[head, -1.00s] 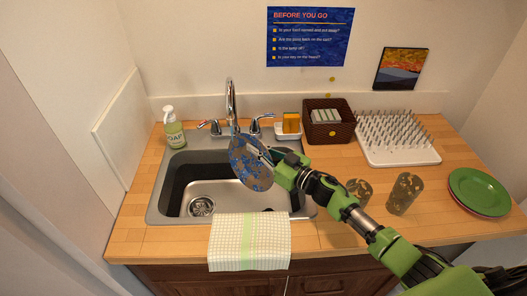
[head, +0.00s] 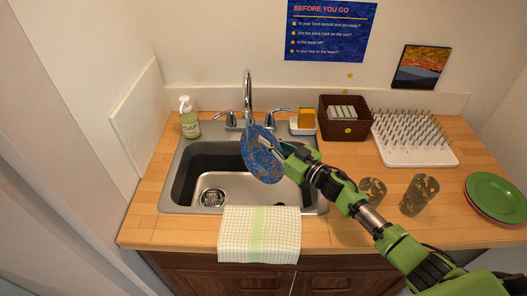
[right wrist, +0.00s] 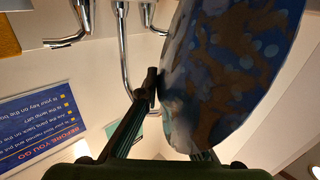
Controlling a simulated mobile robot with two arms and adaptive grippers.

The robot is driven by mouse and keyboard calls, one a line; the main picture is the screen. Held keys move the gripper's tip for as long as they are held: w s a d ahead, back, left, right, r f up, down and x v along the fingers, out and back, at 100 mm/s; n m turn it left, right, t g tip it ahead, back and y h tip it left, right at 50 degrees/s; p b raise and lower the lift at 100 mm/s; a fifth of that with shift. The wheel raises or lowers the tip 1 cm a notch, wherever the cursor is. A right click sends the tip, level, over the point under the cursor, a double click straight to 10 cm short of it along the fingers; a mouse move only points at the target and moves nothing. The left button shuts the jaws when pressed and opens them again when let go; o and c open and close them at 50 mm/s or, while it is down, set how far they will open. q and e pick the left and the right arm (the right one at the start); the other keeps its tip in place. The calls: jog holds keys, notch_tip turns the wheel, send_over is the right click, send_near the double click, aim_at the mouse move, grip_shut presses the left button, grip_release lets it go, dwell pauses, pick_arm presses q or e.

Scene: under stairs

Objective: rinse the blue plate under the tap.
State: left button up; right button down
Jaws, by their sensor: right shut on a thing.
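The blue plate (head: 262,160) has brown smudges over its face and is held tilted steeply above the sink, just below and in front of the tap (head: 248,92). My right gripper (head: 271,147) is shut on the plate's upper right edge. In the right wrist view, the plate (right wrist: 225,75) fills the upper right, with the gripper fingers (right wrist: 155,110) at its near edge. A pale streak lies near the spout and plate; I cannot tell clearly whether it is running water. The sink (head: 185,187) lies beneath the plate. My left gripper is not in view.
A soap bottle (head: 189,119) stands left of the tap, a sponge holder (head: 303,127) and a brown basket (head: 330,130) right. A drying rack (head: 420,157), two glasses (head: 418,195) and a green plate (head: 496,195) occupy the right counter. A towel (head: 235,235) hangs in front.

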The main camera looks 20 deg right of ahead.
jog(key=shift+d, duration=0.5)
jog(key=shift+a+r, duration=0.1)
jog(key=shift+a, duration=0.1)
jog(key=shift+a+p, duration=0.3)
jog(key=shift+a, duration=0.15)
jog(key=shift+d, duration=0.1)
jog(key=shift+d, duration=0.55)
jog(key=shift+a, duration=0.2)
jog(key=shift+a, duration=0.45)
jog(key=shift+d+p, duration=0.3)
jog(key=shift+d, duration=0.35)
